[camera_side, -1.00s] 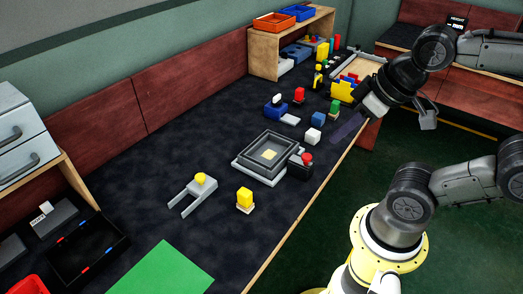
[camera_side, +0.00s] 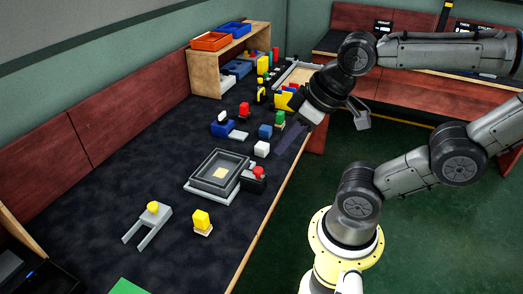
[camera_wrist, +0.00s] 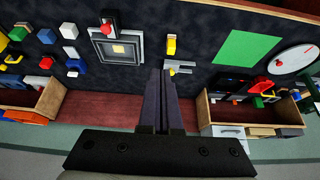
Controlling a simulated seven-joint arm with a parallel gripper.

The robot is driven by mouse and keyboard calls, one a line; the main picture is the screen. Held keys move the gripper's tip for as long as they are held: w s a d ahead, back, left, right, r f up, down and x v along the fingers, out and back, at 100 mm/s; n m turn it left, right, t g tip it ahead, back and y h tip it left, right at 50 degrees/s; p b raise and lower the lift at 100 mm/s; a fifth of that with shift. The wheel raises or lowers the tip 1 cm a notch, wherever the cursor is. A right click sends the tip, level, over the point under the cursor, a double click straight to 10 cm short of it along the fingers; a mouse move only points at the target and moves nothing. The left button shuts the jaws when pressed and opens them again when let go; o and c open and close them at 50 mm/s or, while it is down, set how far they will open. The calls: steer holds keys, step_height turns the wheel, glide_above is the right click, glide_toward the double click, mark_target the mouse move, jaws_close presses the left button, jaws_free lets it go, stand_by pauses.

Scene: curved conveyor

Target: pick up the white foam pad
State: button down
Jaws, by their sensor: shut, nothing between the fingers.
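A flat whitish pad (camera_side: 238,134) lies on the dark table beside a blue block in the side view. A white cube-like block (camera_side: 261,148) stands nearer the table edge. I cannot tell for certain which is the foam pad. My gripper (camera_side: 284,149) has long dark purple fingers, pointing down over the right edge of the table, near a blue block (camera_side: 265,131). In the wrist view my gripper (camera_wrist: 161,74) shows its fingers side by side, shut with nothing between them. A white block (camera_wrist: 72,73) shows there at the left.
A grey tray (camera_side: 194,184) with a pale square inside and a red-button box (camera_side: 253,184) stand mid-table. A grey fork-shaped piece (camera_side: 140,232) and a yellow block (camera_side: 202,219) are nearer. Shelves with bins (camera_side: 211,42) stand at the back.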

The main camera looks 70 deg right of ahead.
stand_by(0.4)
steer(key=shift+c, duration=0.7)
jaws_free()
